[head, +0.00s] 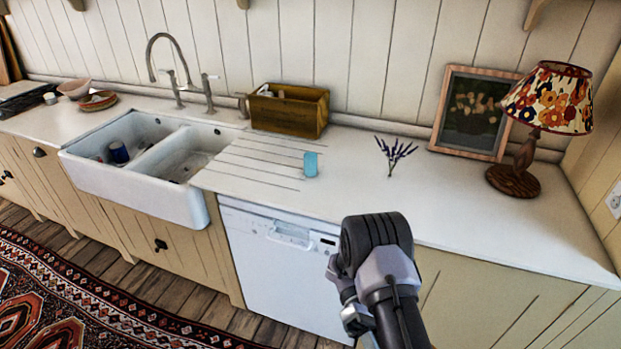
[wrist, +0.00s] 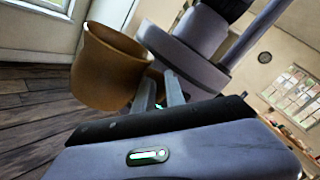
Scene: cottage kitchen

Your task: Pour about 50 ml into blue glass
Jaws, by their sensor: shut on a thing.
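The blue glass (head: 311,165) stands upright on the white worktop, right of the sink at the edge of the grooved drainer; I cannot tell whether it holds any liquid. In the wrist view, my gripper (wrist: 158,88) is shut on a brown jug (wrist: 106,72), with the fingers at its side. The jug looks tilted in this view, but the camera is tilted too. Its contents are hidden. In the head view my arm shows at the bottom, in front of the worktop, and the jug cannot be made out there.
A wooden box (head: 289,110) stands behind the glass. A lavender sprig (head: 395,153) lies to its right, then a picture frame (head: 473,113) and a lamp (head: 545,105). The sink (head: 135,185) is at left. The worktop (head: 480,210) is clear at front right.

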